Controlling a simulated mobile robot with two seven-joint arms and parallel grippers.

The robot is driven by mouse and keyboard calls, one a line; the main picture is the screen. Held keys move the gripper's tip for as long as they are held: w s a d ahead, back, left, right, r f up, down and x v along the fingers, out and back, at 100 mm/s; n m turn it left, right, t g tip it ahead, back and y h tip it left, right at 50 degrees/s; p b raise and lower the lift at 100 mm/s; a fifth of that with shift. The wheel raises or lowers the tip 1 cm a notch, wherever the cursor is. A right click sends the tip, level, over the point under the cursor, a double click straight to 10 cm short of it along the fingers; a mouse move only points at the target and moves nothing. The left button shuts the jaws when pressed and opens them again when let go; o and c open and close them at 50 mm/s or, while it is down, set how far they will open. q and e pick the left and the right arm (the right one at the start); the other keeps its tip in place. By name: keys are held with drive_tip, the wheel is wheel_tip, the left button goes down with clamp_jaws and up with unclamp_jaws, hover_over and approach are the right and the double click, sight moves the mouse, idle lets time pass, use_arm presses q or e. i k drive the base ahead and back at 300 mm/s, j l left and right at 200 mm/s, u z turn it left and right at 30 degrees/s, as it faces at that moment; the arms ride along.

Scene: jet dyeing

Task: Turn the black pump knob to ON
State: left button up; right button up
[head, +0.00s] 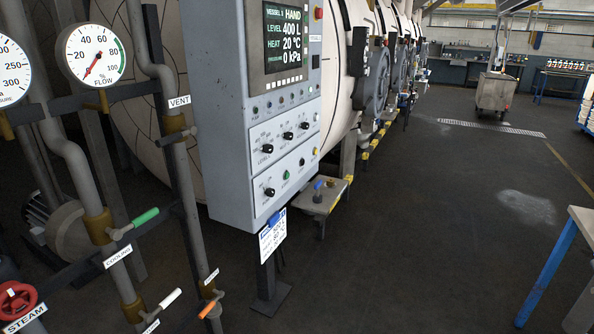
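The grey control panel (225,100) stands left of the picture's middle, facing right. Its lower section bears several black knobs. One black knob (269,193) sits alone at the left of the lower row, with small marks around it that are too small to read; it may be the pump knob, and I cannot tell its setting. Three more black knobs sit in the row above: a left one (266,149) over a label that seems to read LEVEL, a middle one (288,136) and a right one (304,126). Neither of my grippers is in view.
A green button (286,175) and a yellow one (315,151) share the lower row. The display (286,42) reads HAND, 400 L, 20 °C, 0 kPa. Pipes, a flow gauge (96,54) and a red steam valve (17,301) stand left. The floor (420,230) right of the panel is open.

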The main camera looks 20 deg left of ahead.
sight(270, 192)
drive_tip(key=u, duration=0.25)
drive_tip(key=i+l+u, duration=0.5)
drive_tip(key=u, duration=0.25)
drive_tip(key=i+l, duration=0.15)
drive_tip(key=l, duration=0.15)
drive_tip(key=i+l+u, duration=0.15)
drive_tip(key=l, duration=0.15)
drive_tip(key=i+l, duration=0.15)
drive_tip(key=l, duration=0.2)
drive_tip(key=i+l, duration=0.15)
drive_tip(key=l, duration=0.25)
drive_tip(key=i+l, duration=0.2)
drive_tip(key=l, duration=0.15)
drive_tip(key=i+l+u, duration=0.1)
drive_tip(key=l, duration=0.3)
